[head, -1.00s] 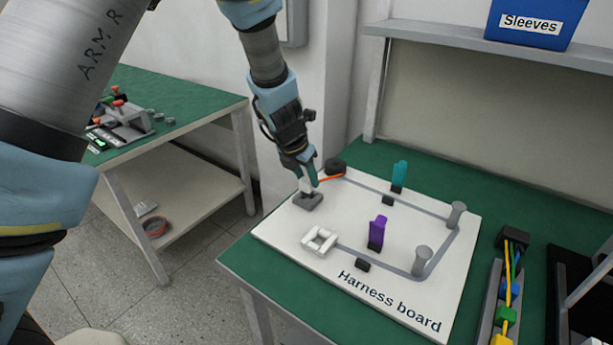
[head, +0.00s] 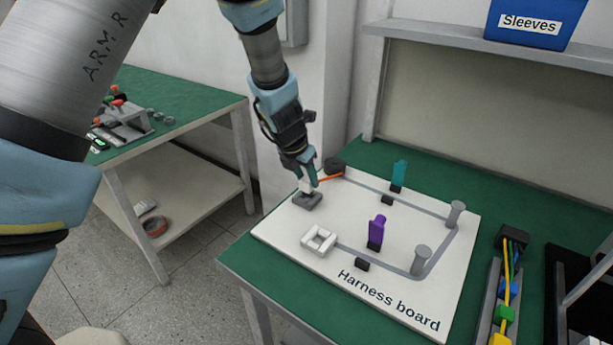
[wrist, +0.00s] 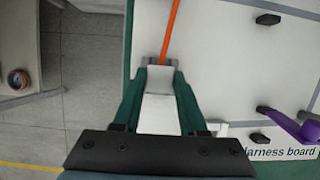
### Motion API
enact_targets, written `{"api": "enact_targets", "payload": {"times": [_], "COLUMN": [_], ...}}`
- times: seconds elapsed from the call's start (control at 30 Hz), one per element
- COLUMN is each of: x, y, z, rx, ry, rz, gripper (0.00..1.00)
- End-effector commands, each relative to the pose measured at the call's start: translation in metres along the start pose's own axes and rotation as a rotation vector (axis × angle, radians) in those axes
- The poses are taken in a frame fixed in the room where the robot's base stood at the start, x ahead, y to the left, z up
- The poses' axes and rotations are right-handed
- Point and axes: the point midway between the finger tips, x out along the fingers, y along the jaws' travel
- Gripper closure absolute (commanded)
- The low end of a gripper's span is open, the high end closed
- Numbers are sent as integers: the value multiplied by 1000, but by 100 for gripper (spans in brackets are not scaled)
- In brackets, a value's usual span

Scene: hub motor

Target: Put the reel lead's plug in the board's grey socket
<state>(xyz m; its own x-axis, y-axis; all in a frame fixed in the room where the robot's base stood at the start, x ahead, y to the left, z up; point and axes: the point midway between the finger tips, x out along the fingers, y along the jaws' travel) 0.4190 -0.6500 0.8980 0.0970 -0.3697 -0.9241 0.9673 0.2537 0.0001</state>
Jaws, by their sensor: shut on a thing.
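My gripper (head: 308,186) points down at the far left part of the white harness board (head: 400,235), with its teal fingers shut on the white plug (wrist: 157,80). The orange lead (head: 331,178) runs from the plug to the dark reel (head: 335,165) at the board's back edge. The grey socket (head: 307,200) is directly under the plug, and its grey edges show on both sides of the plug in the wrist view (wrist: 173,63). The plug looks upright and meets the socket. The fingers partly hide it, so I cannot tell how deep it sits.
A white socket (head: 318,241) is nearer the board's front. A purple clip (head: 377,230), a teal clip (head: 399,174) and two grey posts (head: 422,258) stand on the board. A shelf (head: 440,37) overhangs the back.

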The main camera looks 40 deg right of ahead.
Motion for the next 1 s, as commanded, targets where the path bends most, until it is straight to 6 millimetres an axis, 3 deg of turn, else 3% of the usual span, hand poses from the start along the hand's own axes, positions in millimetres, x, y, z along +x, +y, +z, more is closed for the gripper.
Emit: {"api": "enact_targets", "payload": {"times": [1.0], "x": [12], "y": [0], "z": [-5], "rx": [-1], "ry": [0], "rz": [0], "gripper": [100]}}
